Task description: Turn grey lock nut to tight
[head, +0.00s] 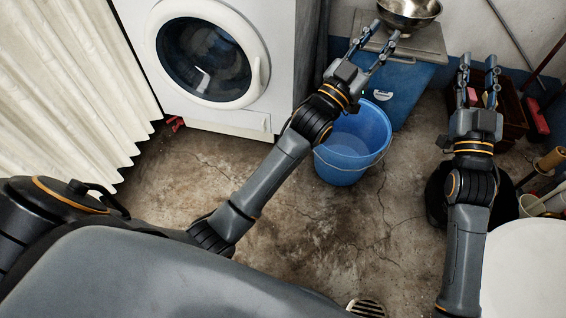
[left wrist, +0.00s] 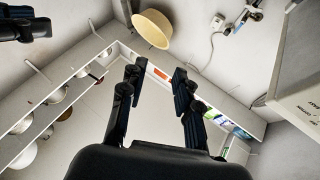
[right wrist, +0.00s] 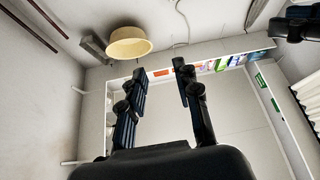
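I cannot make out the grey lock nut in any view. My left gripper (head: 384,32) is open and empty, held in front of the blue lidded bin at the top of the head view. Its two fingers stand apart in the left wrist view (left wrist: 158,77). My right gripper (head: 478,62) is open, raised over the right side of the floor, with its fingers apart and nothing between them in the right wrist view (right wrist: 161,72).
A white washing machine (head: 275,50) stands at the upper left, beside a pale curtain (head: 60,75). A blue bucket (head: 347,150) stands below my left gripper. A metal bowl (head: 409,12) sits on the blue bin (head: 400,95). The central floor (head: 300,230) is clear.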

